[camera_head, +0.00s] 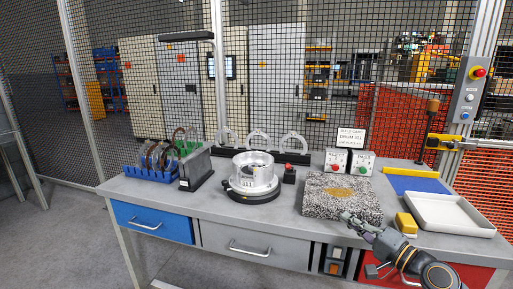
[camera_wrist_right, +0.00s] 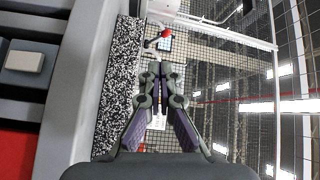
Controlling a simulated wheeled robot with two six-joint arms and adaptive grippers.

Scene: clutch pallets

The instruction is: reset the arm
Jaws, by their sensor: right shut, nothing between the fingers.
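My right gripper (camera_head: 348,217) reaches in from the lower right in the head view, at the front right edge of a speckled stone block (camera_head: 317,205). I cannot tell whether it touches the block. In the right wrist view the gripper (camera_wrist_right: 160,72) has its two fingertips together with nothing between them. The speckled block (camera_wrist_right: 120,85) shows to the left of the fingers there. My left gripper is in neither view.
The grey workbench (camera_head: 215,205) holds a metal drum (camera_head: 253,172) on a black base, a blue rack (camera_head: 152,176) of rings, a yellow block (camera_head: 406,223) and a white tray (camera_head: 450,226). A mesh fence stands behind. The front left benchtop is clear.

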